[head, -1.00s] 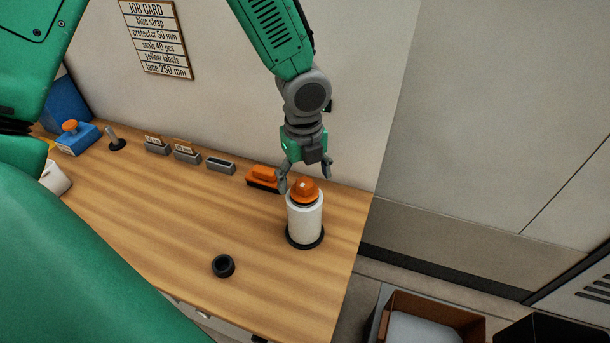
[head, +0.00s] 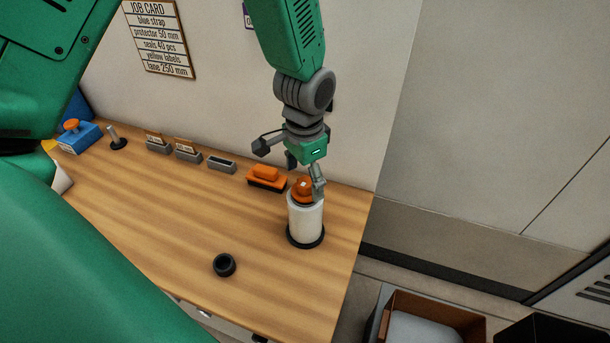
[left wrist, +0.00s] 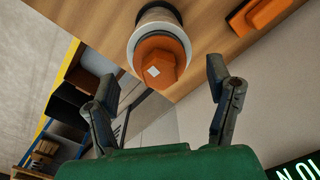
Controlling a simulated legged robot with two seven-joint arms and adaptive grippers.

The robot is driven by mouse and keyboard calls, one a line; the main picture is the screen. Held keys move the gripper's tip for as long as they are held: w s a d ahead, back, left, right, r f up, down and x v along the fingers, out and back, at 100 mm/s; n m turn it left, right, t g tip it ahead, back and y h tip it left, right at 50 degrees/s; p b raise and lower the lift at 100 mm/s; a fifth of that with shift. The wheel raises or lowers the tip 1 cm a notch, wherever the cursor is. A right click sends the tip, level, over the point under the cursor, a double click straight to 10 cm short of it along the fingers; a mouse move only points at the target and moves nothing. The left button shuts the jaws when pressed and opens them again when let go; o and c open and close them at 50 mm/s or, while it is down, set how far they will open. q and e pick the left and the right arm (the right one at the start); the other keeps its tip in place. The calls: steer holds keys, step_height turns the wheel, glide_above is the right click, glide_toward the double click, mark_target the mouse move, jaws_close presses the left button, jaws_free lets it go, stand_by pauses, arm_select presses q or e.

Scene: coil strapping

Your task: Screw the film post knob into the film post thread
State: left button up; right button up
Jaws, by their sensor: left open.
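The orange film post knob (head: 301,192), with a small white mark on top, sits at the top of a white film roll (head: 305,220). The roll stands upright on a round black base near the right end of the table. The thread is hidden under the knob. My left gripper (head: 304,176) is open just above the knob, one finger in front of it and the other behind to the left. In the left wrist view the knob (left wrist: 160,62) lies between the spread fingers, with gaps on both sides. My right gripper is not in view.
An orange-topped black block (head: 266,178) lies left of the roll on the wooden table (head: 170,220). A black ring (head: 224,265) lies near the front. Small grey holders (head: 187,150) stand along the wall. A brown bin (head: 430,318) is beyond the table's right edge.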

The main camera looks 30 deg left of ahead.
mark_target(304, 182)
arm_select(q)
steer(key=shift+n, duration=0.7)
steer(key=shift+f+b, duration=0.75)
steer(key=shift+f, duration=1.05)
steer(key=shift+c, duration=0.5)
